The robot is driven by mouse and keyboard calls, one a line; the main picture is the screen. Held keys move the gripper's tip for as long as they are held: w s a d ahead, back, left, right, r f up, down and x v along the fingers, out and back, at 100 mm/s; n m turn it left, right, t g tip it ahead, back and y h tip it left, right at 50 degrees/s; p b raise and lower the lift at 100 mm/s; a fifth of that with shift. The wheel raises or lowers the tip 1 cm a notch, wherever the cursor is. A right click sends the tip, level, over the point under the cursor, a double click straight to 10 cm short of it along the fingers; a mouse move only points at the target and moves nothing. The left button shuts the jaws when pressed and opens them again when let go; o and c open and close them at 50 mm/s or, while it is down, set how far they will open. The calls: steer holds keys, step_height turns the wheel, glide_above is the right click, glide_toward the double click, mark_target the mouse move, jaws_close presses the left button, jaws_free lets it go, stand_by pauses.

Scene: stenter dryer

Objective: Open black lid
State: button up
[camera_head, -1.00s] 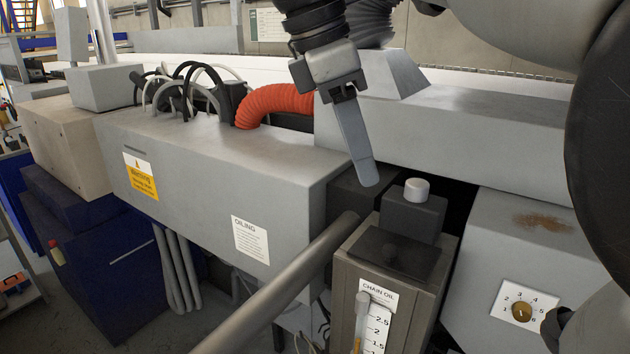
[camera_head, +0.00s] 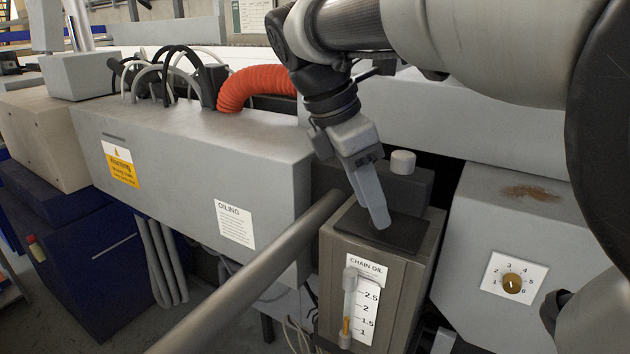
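The black lid (camera_head: 408,236) is a flat dark plate on top of the grey chain oil box (camera_head: 400,290). It looks closed, lying flat. My gripper (camera_head: 381,222) comes down from above, its finger tip over the lid's rear left part. It seems to touch or hover just above the lid; I cannot tell which. Only one finger shape shows, so whether the gripper is open or shut is unclear. Part of the lid's back edge is hidden behind the finger.
A thick grey pipe (camera_head: 255,270) runs along the box's left side. A cabinet with a numbered dial (camera_head: 512,283) is at right, and a grey housing (camera_head: 200,160) is at left.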

steer(key=shift+x, duration=1)
steer(key=shift+r, duration=0.1)
steer(key=shift+c, duration=0.3)
jaws_close()
steer(key=shift+s+r, duration=0.1)
